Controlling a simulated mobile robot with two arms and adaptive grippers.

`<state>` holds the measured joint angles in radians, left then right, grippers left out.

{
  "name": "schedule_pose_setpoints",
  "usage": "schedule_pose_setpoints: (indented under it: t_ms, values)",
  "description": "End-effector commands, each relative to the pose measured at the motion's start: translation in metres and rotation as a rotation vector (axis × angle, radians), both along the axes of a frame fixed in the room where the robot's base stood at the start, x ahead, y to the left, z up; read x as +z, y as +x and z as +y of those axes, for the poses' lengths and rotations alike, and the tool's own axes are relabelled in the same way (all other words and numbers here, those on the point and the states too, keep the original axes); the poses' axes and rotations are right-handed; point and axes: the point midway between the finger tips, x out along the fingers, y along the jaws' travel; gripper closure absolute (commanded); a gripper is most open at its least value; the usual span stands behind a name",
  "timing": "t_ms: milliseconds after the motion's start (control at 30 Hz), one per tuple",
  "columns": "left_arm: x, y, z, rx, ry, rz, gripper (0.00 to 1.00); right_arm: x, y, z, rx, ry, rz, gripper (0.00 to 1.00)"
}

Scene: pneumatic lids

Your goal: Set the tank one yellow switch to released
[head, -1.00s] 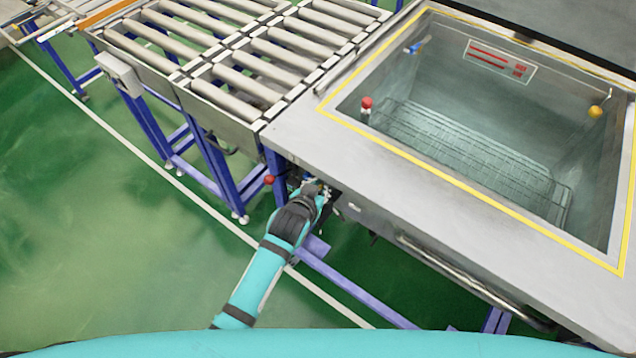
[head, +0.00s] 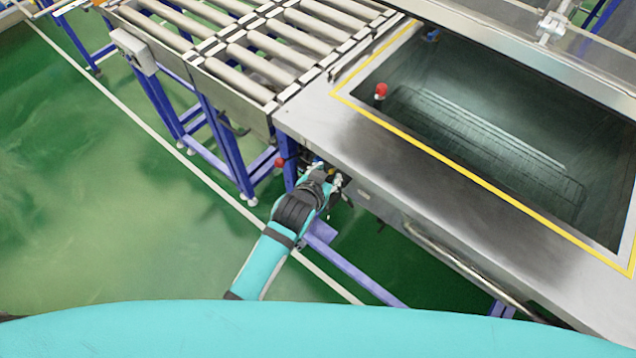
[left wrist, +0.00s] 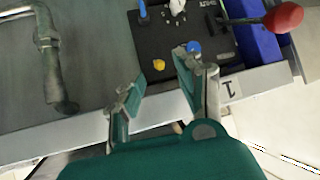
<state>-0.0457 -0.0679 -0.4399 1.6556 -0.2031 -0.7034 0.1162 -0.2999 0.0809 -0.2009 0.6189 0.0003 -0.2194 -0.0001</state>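The yellow switch (left wrist: 159,64) is a small knob on a black control panel (left wrist: 172,35) in the left wrist view. My left gripper (left wrist: 163,72) is open, its two fingers apart, with the yellow switch showing between the fingertips. I see no contact with it. A blue knob (left wrist: 194,47) is close by the right finger. In the head view my left gripper (head: 328,180) is at the tank's front left corner, and the switch there is too small to make out. The tank (head: 345,135) is partly open under a grey lid (head: 520,40). My right gripper is not in view.
A red ball lever (left wrist: 284,18) sticks out right of the panel. A pipe (left wrist: 55,70) runs at the left. A label with "1" (left wrist: 232,88) is on the front edge. A roller conveyor (head: 240,60) adjoins the tank. The green floor (head: 100,200) is clear.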

Motion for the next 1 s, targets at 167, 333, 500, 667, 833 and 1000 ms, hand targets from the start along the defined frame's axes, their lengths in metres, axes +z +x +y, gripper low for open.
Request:
schedule_pose_setpoints:
  t_ms: [167, 333, 500, 667, 833, 1000]
  values:
    - [0.022, -0.029, 0.01, 0.0, -0.002, 0.0, 0.64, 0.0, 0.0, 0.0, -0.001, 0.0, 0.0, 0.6]
    - [0.041, -0.055, 0.019, -0.001, -0.001, 0.0, 0.64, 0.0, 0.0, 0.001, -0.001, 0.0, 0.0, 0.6]
    - [0.054, -0.07, 0.025, -0.001, 0.001, 0.0, 0.64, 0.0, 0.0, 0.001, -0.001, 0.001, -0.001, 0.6]
    - [0.057, -0.075, 0.027, -0.001, 0.001, 0.0, 0.64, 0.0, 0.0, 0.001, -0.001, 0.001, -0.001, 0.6]
    - [0.058, -0.075, 0.027, -0.001, 0.001, 0.0, 0.64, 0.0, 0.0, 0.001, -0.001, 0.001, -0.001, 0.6]
    - [0.058, -0.075, 0.026, -0.001, 0.001, 0.0, 0.64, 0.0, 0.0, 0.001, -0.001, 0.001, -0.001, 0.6]
